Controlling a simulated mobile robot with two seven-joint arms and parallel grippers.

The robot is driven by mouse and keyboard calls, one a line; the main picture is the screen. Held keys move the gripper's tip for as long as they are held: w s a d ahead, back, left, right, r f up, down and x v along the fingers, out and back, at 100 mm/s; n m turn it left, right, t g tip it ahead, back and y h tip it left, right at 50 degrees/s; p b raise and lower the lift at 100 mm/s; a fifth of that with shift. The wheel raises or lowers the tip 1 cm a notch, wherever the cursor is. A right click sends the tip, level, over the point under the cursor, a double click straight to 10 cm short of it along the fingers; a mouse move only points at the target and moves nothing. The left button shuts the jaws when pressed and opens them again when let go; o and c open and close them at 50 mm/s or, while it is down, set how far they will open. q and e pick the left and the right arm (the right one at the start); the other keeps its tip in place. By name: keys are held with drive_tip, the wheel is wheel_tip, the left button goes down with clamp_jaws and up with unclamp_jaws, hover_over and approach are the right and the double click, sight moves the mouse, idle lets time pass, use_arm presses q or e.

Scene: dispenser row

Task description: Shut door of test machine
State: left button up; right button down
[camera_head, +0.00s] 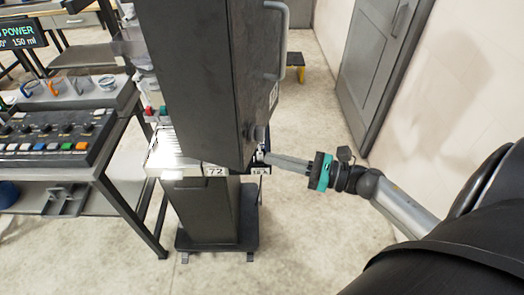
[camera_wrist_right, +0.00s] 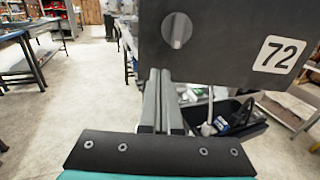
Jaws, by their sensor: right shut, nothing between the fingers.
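The test machine is a tall dark grey cabinet on a pedestal (camera_head: 208,210) in the middle of the head view. Its dark door panel (camera_head: 190,75) stands tall in front, and a grey bar handle (camera_head: 283,42) is on the right-hand side. How far the door is open I cannot tell. My right gripper (camera_head: 267,157) is shut and empty, its fingers pointing left at the panel's lower right corner. In the right wrist view the shut fingers (camera_wrist_right: 161,78) reach the lower edge of a dark panel (camera_wrist_right: 218,45) with a round knob and a "72" label. Contact is unclear.
A workbench with a button console (camera_head: 55,140) stands left of the machine. A dark bin (camera_wrist_right: 230,122) with items lies beyond my fingers in the wrist view. A grey door (camera_head: 378,70) is in the right wall. The floor (camera_head: 310,225) right of the machine is clear.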

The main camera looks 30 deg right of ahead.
sight(249, 154)
drive_tip(key=shift+p+x, duration=0.4)
drive_tip(key=shift+x, duration=1.4)
use_arm(q)
drive_tip(key=shift+r, duration=0.55)
use_arm(e)
drive_tip(key=shift+a, duration=0.1)
